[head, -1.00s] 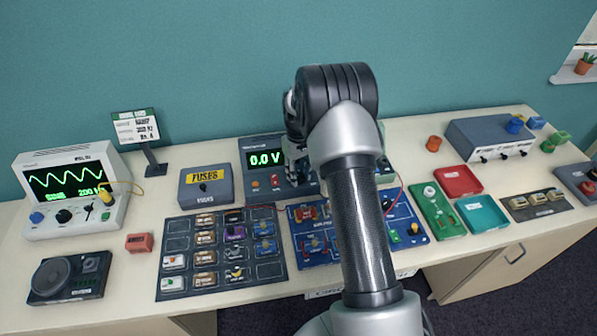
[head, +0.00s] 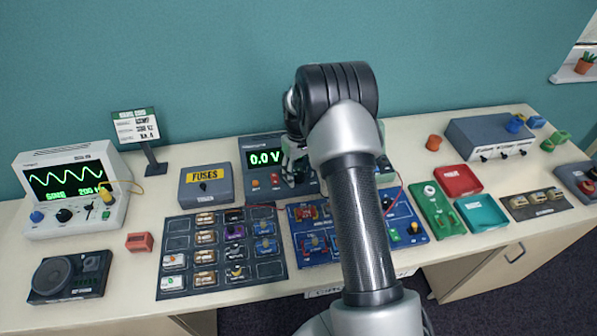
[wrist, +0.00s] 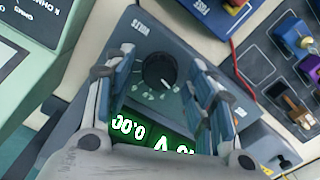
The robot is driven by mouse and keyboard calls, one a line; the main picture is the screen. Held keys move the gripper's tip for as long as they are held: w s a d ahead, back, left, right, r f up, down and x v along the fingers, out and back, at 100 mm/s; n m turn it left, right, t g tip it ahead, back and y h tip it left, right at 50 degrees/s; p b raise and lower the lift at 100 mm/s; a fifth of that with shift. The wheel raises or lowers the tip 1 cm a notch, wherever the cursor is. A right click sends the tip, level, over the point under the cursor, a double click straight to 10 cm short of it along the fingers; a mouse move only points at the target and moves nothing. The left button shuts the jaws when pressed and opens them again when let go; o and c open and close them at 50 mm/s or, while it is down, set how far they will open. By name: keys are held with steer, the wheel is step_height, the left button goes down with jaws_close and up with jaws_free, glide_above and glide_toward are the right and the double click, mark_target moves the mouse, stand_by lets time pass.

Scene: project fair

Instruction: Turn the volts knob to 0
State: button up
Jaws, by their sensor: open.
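The power supply (head: 262,143) stands at the back middle of the bench, and its green display (head: 265,158) reads 0.0 V. In the wrist view the black volts knob (wrist: 158,70) sits on the supply's blue-grey panel, with "VOLTS" printed beside it and a ring of pale marks around it. My gripper (wrist: 160,84) is open, with one finger on each side of the knob and a gap on both sides. In the head view my gripper (head: 293,165) is in front of the supply, and my arm hides the knob there.
A fuses box (head: 206,185) stands left of the supply. An oscilloscope (head: 70,190) is at the far left. A dark tray of parts (head: 178,243) and a blue circuit board (head: 318,262) lie in front. Red and teal trays (head: 482,213) are to the right.

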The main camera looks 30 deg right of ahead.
steer(key=shift+r, duration=0.1)
step_height(320, 180, up, 12)
stand_by(0.5)
stand_by(0.5)
step_height(320, 180, up, 9)
steer(key=t, duration=0.1)
glide_above(298, 175)
steer(key=s+a, duration=0.5)
steer(key=s+a+r+t, duration=0.1)
steer(key=s+a+r, duration=0.4)
steer(key=s+r, duration=0.3)
steer(key=s+a+f+t, duration=0.1)
steer(key=s+a, duration=0.2)
steer(key=s, duration=0.7)
steer(key=s+a+f+m+t+b, duration=0.1)
steer(key=s+a+f, duration=0.1)
steer(key=s, duration=0.9)
steer(key=shift+a+f+t, duration=0.25)
steer(key=shift+a+t, duration=0.05)
steer(key=shift+a, duration=0.35)
